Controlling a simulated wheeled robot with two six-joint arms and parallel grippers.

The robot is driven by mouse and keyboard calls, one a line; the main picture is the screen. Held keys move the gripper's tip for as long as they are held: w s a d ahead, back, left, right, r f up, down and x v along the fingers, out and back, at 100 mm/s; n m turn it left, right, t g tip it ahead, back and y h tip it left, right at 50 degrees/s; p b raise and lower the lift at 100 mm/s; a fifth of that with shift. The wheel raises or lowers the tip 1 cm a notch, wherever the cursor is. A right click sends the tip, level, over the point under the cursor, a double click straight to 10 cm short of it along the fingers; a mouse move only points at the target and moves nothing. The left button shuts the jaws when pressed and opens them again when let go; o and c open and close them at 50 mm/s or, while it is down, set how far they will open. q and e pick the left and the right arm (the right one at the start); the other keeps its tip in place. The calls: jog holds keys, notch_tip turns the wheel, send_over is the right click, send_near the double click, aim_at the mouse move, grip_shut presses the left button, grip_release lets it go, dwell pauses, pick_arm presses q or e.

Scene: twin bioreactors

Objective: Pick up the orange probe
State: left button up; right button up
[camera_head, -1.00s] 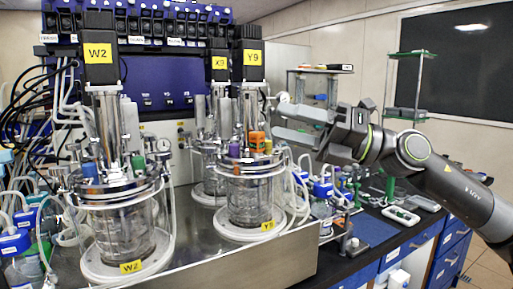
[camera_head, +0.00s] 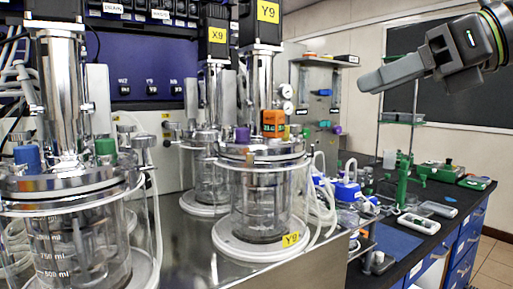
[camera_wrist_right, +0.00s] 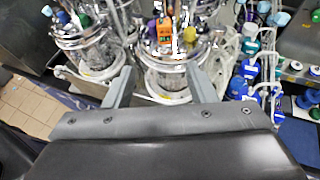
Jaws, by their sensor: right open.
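The orange probe (camera_head: 273,122) stands upright on the metal lid of the glass reactor labelled Y9 (camera_head: 262,205). It has dark markings on its orange head; its lower part is hard to make out. It also shows in the right wrist view (camera_wrist_right: 166,27), beyond the fingertips and roughly between them. My right gripper (camera_head: 362,81) is up and to the right of the probe in the head view, apart from it. In the right wrist view its two fingers (camera_wrist_right: 160,70) are spread with nothing between them. My left gripper is in neither view.
A purple cap (camera_head: 242,135) sits on the same lid, left of the probe. The tall Y9 motor column (camera_head: 263,65) rises just behind. Reactor X9 (camera_head: 208,180) stands behind left, another reactor (camera_head: 75,225) at the front left. Tubes hang at the right of Y9. A black bench (camera_head: 425,190) lies beyond.

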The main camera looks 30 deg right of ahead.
jog(key=p, duration=0.6)
send_near(281, 123)
jog(key=w+a, duration=0.2)
jog(key=shift+w+a+f+p, duration=0.3)
jog(key=shift+w+f+p, duration=0.25)
jog(key=shift+w+f, duration=0.3)
jog(key=w+p, duration=0.1)
jog(key=p, duration=0.2)
jog(key=w+p, duration=0.1)
jog(key=shift+w+a+f+p, duration=0.25)
jog(key=shift+w+f+p, duration=0.05)
jog(key=shift+f+p, duration=0.1)
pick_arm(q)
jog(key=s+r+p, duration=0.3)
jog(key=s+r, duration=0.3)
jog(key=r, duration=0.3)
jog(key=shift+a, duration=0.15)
pick_arm(e)
jog(key=shift+x, duration=1.25)
jog(key=shift+f, duration=0.2)
grip_shut()
